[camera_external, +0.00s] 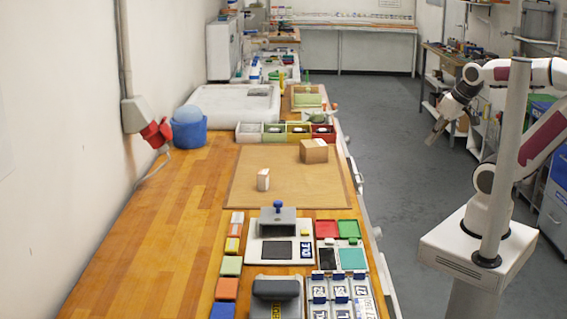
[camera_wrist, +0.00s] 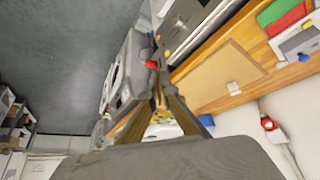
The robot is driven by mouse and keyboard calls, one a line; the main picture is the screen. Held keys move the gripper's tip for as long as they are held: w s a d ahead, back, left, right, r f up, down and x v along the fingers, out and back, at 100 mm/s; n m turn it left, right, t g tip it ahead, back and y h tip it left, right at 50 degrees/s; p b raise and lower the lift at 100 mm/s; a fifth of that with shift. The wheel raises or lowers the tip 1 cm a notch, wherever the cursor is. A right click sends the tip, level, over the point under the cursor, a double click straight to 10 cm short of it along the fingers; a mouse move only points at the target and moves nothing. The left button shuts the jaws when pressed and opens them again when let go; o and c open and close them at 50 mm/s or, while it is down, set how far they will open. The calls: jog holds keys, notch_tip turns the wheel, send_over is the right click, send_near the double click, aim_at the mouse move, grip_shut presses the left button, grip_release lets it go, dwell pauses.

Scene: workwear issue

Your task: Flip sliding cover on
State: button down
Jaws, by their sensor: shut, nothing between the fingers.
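My gripper (camera_external: 437,132) is at the upper right in the external view, in the air over the floor and well apart from the workbench. It is shut and empty; its fingers also show in the wrist view (camera_wrist: 158,92), converging to a point. No sliding cover can be clearly told apart. A grey device with a blue knob (camera_external: 278,218) stands on a white base at the front of the bench. A dark grey block-like device (camera_external: 276,289) stands nearer the camera. Whether either carries the cover, and its position, I cannot tell.
A brown mat (camera_external: 258,203) bears a cardboard box (camera_external: 314,151) and a small white box (camera_external: 263,180). A row of coloured bins (camera_external: 273,132) stands behind it.

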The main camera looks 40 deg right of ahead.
jog(key=w+a+r+m+t, duration=0.1)
jog(key=w+t, duration=0.2)
jog(key=w, duration=0.9)
jog(key=w+r+t, duration=0.2)
jog(key=w, duration=1.1)
jog(key=w+a+f+n+y, duration=0.1)
jog(key=w+a+f+y, duration=0.35)
jog(key=a, duration=0.45)
jog(key=w+a+f+y, duration=0.3)
jog(key=a+y, duration=0.2)
jog(key=a, duration=0.4)
jog(key=s+a+f+g+y, duration=0.6)
jog(key=s+a+g+y, duration=0.1)
jog(key=s+a, duration=0.3)
jog(key=shift+a+f+g, duration=0.2)
jog(key=shift+f+g, duration=0.1)
jog(key=shift+g, duration=0.3)
jog(key=shift+a, duration=0.2)
